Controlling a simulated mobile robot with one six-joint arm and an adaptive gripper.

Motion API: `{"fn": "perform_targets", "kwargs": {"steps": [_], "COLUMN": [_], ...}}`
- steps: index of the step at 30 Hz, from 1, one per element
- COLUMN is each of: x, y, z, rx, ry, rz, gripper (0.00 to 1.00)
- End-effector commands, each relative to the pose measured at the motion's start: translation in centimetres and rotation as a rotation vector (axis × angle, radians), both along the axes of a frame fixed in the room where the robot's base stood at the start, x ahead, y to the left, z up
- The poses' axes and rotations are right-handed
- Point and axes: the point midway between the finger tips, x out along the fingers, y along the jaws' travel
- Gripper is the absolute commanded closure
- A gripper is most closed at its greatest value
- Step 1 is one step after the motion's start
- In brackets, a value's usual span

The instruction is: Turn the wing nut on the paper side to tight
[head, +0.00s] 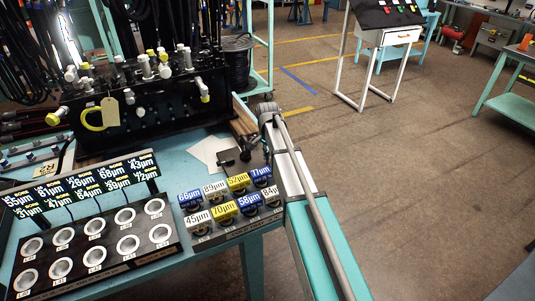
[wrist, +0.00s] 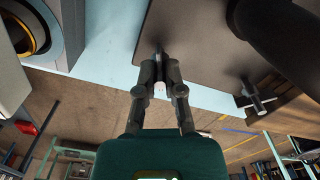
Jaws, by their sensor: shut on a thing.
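In the wrist view my gripper (wrist: 160,66) is shut, its two dark fingertips closed on a small dark wing nut (wrist: 160,48) near the edge of a dark plate (wrist: 195,38). The fingers hide much of this nut, so I cannot tell how tight it is. A second wing nut (wrist: 258,97) stands apart to the right, by the plate's other end. In the head view, white paper (head: 208,151) lies on the bench left of the small dark fixture (head: 228,157). I cannot make out my fingertips or the nuts clearly there.
A thick dark cylinder (wrist: 285,35) rises close by at the upper right of the wrist view. Numbered blocks (head: 222,211) stand in front of the fixture, and a rack of round holders (head: 95,226) is at left. A black hydraulic block (head: 150,105) stands behind.

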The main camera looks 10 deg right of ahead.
Motion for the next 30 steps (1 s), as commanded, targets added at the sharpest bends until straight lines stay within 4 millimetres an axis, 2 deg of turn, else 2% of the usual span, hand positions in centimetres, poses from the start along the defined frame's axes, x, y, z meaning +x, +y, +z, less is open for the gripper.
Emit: {"fn": "perform_targets", "kwargs": {"steps": [6,15,30], "x": [-0.3,-0.29,-0.26], "y": [0.23,0.25,0.25], "z": [-0.05,-0.04,-0.04], "rx": [0.004,0.005,0.005], "ry": [0.007,0.007,0.006], "rz": [-0.191,-0.376,-0.437], "gripper": [1.0,1.0,1.0]}}
